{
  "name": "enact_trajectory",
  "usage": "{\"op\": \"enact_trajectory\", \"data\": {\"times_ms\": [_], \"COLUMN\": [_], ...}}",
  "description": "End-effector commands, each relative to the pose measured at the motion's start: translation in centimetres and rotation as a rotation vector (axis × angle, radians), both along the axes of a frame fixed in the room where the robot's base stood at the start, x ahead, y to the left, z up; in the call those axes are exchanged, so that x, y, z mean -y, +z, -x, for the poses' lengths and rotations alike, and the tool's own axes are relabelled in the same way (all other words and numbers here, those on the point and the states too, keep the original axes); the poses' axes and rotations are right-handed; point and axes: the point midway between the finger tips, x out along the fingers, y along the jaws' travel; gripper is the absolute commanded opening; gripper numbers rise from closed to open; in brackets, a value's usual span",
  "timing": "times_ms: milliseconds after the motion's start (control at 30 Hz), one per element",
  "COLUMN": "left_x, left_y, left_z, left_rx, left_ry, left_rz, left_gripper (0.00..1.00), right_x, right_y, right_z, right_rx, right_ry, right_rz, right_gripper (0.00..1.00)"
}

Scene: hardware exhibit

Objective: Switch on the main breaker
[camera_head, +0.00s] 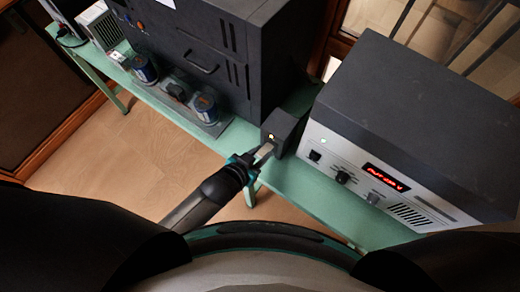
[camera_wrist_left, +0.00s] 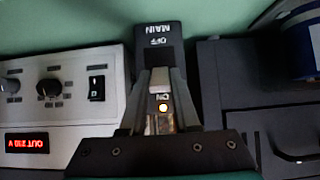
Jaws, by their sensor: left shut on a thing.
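The main breaker is a small dark box (camera_head: 289,127) between the black cabinet and the grey power unit. In the left wrist view, the breaker box (camera_wrist_left: 154,38) shows upside-down labels MAIN, OFF and ON, and a lit indicator lamp (camera_wrist_left: 163,107) beside ON. My left gripper (camera_head: 266,151) is at the front of the box. In the wrist view its fingers (camera_wrist_left: 162,82) are shut on the breaker's switch part, between the OFF and ON labels. My right gripper is not in view.
The grey power unit (camera_head: 410,110) with a lit red display stands right of the breaker. The black cabinet (camera_head: 190,50) stands left, with blue-banded cans (camera_head: 207,107) in front. All rest on a narrow green bench (camera_head: 300,180). Open wooden floor lies before it.

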Motion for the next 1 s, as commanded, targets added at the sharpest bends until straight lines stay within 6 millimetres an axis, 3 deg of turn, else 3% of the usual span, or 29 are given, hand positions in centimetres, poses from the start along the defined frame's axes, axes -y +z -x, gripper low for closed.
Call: {"op": "enact_trajectory", "data": {"times_ms": [600,633,867,1000], "left_x": [0.03,0.02,0.04,0.03], "left_y": [-0.03,-0.03,0.05,0.08], "left_z": [0.05,0.06,0.00,-0.04], "left_rx": [-0.024,-0.024,-0.022,-0.021], "left_ry": [0.000,0.000,0.000,0.000], "left_rz": [-0.014,-0.014,-0.013,-0.012], "left_gripper": [0.00,0.33,0.59,0.60], "right_x": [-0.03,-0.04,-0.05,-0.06], "right_y": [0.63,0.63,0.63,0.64], "right_z": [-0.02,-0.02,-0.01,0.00], "right_rx": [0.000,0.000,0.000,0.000], "right_ry": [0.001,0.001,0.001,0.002], "right_rz": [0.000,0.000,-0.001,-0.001], "right_gripper": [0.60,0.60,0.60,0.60]}}
